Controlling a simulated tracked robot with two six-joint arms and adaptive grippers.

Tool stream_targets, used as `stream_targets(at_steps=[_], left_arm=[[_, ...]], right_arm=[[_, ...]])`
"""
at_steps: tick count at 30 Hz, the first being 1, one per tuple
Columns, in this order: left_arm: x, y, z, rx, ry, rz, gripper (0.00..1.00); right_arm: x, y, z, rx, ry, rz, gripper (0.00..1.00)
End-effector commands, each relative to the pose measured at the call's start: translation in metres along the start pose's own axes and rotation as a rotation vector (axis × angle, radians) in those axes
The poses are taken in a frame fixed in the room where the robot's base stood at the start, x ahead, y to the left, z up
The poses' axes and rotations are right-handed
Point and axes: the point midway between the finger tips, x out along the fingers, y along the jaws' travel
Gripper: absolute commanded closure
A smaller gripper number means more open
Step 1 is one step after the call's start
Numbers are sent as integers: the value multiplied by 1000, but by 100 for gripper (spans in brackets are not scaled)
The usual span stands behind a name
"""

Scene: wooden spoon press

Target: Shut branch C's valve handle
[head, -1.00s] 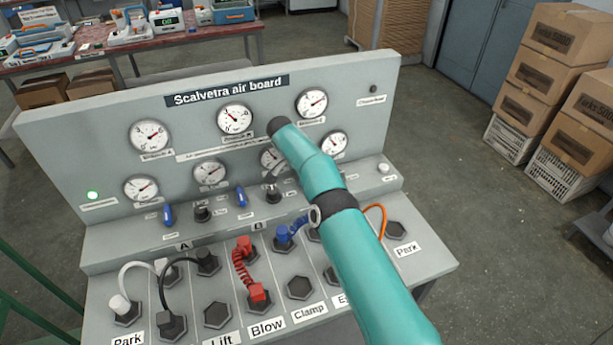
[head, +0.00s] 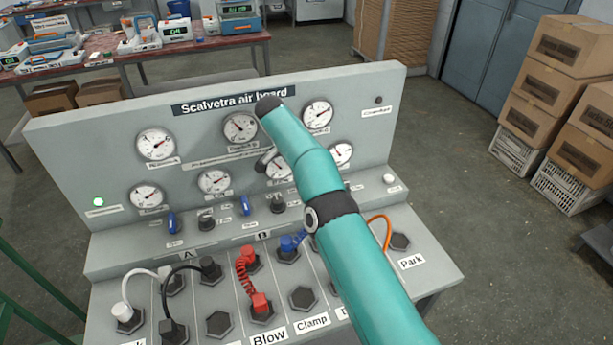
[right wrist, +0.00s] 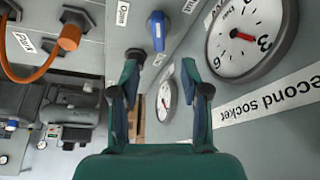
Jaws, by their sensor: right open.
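A blue valve handle (right wrist: 157,32) on the grey board shows at the top of the right wrist view, beside a gauge. I cannot read a branch letter there, so I cannot confirm that it is C's. My right gripper (right wrist: 162,58) is open, its fingers apart, with the blue handle just beyond the fingertips and no visible contact. In the head view, blue handles stand above A (head: 172,222) and B (head: 245,206). My right arm covers the board farther right, where C's handle is hidden. My left gripper is out of view.
The board's sloped panel (head: 190,292) carries hex sockets, a red coiled hose (head: 245,277), black and white hoses, and an orange hose (head: 387,224). Gauges line the upright face. In the wrist view the orange hose (right wrist: 35,77) lies left of the gripper. Boxes (head: 560,50) stand at right.

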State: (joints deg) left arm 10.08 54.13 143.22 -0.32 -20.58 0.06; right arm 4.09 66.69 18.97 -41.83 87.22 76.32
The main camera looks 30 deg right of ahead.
Motion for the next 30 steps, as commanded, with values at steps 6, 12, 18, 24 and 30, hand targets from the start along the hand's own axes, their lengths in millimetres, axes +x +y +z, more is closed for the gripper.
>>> stream_targets(at_steps=[6, 12, 18, 24, 30], left_arm=[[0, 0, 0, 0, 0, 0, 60], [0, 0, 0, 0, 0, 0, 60], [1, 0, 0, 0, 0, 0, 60], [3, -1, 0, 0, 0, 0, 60], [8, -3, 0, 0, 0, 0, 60]], right_arm=[[-14, 0, 1, -1, -1, -1, 54], [-14, 0, 1, -1, -1, 0, 54], [-14, 1, -1, -16, -6, -4, 31], [-13, 4, -12, -187, -50, -44, 4], [-15, 16, -33, -588, -123, -176, 4]])
